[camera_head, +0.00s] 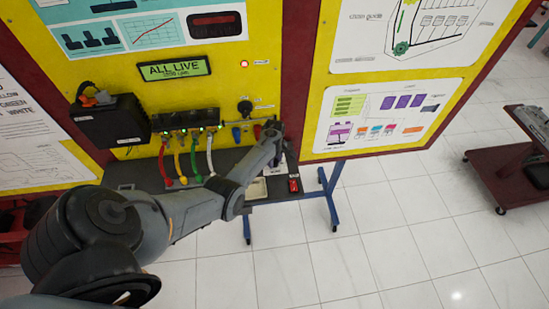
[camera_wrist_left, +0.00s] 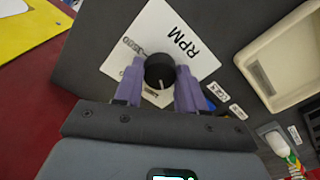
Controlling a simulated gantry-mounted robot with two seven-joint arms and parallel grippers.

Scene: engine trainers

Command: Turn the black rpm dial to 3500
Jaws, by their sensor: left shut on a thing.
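The black rpm dial (camera_wrist_left: 160,70) sits on a white label (camera_wrist_left: 188,32) marked RPM in the left wrist view. Its pale pointer line faces the lower edge of that picture, slightly right. The small scale numbers are too blurred to read surely. My left gripper (camera_wrist_left: 158,86) has its two purple fingers on either side of the dial, shut on it. In the head view my left gripper (camera_head: 279,158) reaches down at the shelf, and the dial is hidden there. My right gripper is not in view.
A green display (camera_head: 174,69) reads ALL LIVE, with a smaller line below. Red, yellow, green and white leads hang from a connector block (camera_head: 186,120). A cream tray (camera_head: 257,189) lies beside my arm, and a red-and-black object (camera_head: 293,184) lies to its right.

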